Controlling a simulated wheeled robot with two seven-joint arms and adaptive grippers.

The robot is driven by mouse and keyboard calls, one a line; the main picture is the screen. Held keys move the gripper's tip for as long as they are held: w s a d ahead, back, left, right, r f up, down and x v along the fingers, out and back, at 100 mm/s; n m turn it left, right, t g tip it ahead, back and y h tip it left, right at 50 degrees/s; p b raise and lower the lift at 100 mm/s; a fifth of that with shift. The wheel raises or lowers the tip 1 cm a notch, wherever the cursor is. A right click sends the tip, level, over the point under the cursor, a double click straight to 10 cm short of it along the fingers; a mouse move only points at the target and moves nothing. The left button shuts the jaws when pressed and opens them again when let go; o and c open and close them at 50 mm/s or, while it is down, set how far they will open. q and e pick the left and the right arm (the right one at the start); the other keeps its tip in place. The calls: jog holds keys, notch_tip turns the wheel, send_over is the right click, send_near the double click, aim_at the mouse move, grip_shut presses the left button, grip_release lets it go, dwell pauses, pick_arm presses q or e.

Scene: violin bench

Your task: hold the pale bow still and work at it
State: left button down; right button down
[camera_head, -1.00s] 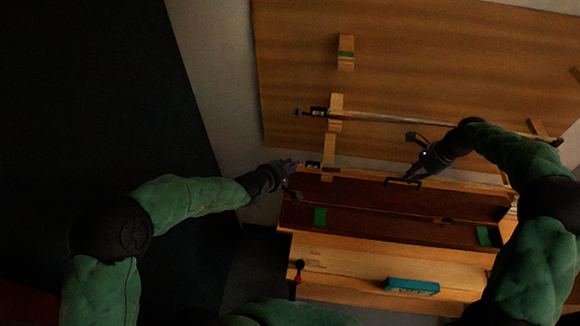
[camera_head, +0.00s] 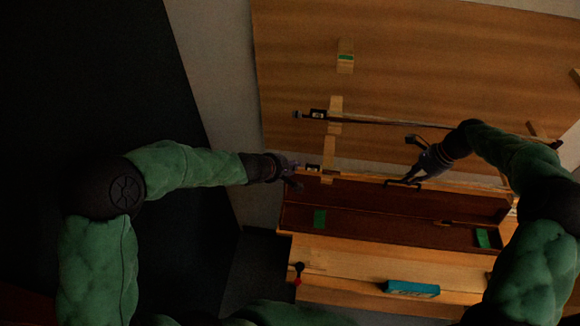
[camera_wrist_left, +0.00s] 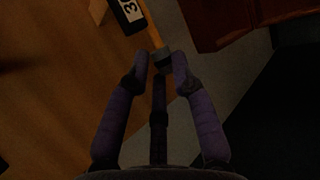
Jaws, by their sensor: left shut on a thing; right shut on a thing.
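The pale bow (camera_head: 455,186) lies along the top edge of the long brown case, its frog (camera_head: 312,167) at the left. My left gripper (camera_head: 291,173) is at the bow's left end. In the left wrist view, its fingers (camera_wrist_left: 164,62) are shut on the grey end button (camera_wrist_left: 161,56), just beyond the dark frog with a white number label (camera_wrist_left: 130,10). My right gripper (camera_head: 404,182) is shut on the bow's stick near the middle. Its fingertips are small and dark, so the exact contact is hard to see.
A second bow (camera_head: 385,122) rests on wooden supports on the board (camera_head: 420,60) above. The brown case (camera_head: 370,212) with green patches lies below. A teal box (camera_head: 411,288) and a red-and-black tool (camera_head: 298,272) are in front.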

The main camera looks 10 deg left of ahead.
pick_arm(q)
jog(key=shift+s+f, duration=0.3)
jog(key=shift+f, duration=0.15)
jog(key=c, duration=1.2)
grip_release()
jog(key=shift+w+r, duration=0.15)
jog(key=shift+r, duration=0.05)
jog(key=shift+r, duration=0.1)
jog(key=shift+v, duration=5.9)
